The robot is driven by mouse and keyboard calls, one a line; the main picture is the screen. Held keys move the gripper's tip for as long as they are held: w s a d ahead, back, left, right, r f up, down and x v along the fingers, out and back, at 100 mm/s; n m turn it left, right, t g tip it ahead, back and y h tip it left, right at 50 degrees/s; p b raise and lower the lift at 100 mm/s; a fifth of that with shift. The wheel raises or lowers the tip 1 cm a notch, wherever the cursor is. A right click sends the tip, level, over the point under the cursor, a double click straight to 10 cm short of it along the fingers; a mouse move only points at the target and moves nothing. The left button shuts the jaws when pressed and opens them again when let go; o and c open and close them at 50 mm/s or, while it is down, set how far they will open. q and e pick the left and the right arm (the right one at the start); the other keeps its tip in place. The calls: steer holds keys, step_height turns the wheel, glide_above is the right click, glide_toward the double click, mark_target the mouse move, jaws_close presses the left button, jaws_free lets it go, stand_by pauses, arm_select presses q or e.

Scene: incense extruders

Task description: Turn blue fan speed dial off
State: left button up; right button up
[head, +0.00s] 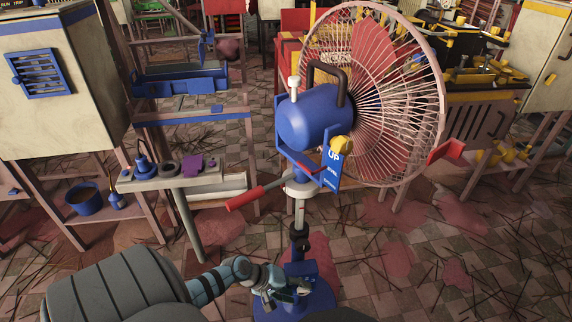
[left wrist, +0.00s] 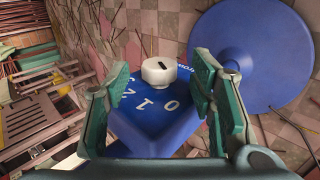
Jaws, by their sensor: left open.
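The blue fan (head: 312,118) stands upright on a pole over a round blue base (head: 318,300). In the left wrist view, the white speed dial (left wrist: 158,73) sits on a blue control box (left wrist: 160,130) with white numbers 0, 1, 2 and 3. A short black mark shows on the dial; I cannot tell which number it points to. My left gripper (head: 272,284) is low at the fan's stand. In the left wrist view its open jaws (left wrist: 160,84) stand on both sides of the dial, with visible gaps. The dial is hidden in the head view. My right gripper is not in view.
The fan's pink cage (head: 385,95) and a red-handled lever (head: 245,198) are above my left gripper. A narrow shelf (head: 175,177) with small items stands to the left. The blue base (left wrist: 250,50) lies beyond the dial. Sticks litter the tiled floor.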

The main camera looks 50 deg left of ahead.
arm_select(q)
steer(key=v, duration=1)
steer(key=shift+d, duration=0.15)
